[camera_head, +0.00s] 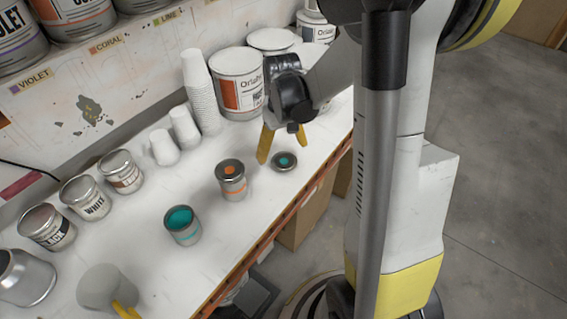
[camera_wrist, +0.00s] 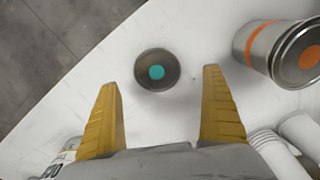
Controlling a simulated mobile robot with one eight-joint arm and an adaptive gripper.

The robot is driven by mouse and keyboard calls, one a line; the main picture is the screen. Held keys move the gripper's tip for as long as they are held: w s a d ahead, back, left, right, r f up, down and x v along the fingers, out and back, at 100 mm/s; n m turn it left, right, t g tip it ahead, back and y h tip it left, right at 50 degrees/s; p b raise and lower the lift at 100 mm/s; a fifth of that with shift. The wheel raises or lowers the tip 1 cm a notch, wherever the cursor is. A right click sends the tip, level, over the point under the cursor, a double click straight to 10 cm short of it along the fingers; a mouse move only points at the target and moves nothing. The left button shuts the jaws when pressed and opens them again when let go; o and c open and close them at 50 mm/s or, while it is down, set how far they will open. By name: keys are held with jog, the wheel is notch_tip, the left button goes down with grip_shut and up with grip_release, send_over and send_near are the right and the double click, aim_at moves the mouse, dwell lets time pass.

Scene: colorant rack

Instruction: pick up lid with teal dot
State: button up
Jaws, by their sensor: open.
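The lid with a teal dot (camera_head: 284,162) lies flat on the white bench near its front edge. It is a small dark grey disc, and it also shows in the wrist view (camera_wrist: 157,70), ahead of the gap between my fingertips. My gripper (camera_head: 283,160) is open, its yellow fingers pointing down above the bench around the lid's area. In the wrist view my gripper (camera_wrist: 160,78) has both fingers apart with nothing between them. The head view does not show clearly how high the fingertips are above the bench.
A closed can with an orange dot (camera_head: 231,180) stands left of the lid; it also shows in the wrist view (camera_wrist: 280,52). White cup stacks (camera_head: 200,90) and a large paint can (camera_head: 238,84) stand behind. The bench edge is close.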

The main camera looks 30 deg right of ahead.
aim_at(284, 161)
jog(key=f, duration=0.1)
jog(key=f+b, duration=0.1)
jog(key=f, duration=0.1)
jog(key=f+b, duration=0.1)
jog(key=shift+s+d+f, duration=0.1)
jog(key=shift+d+f, duration=0.15)
jog(key=shift+f, duration=0.15)
jog(key=shift+r, duration=0.1)
jog(key=c, duration=0.9)
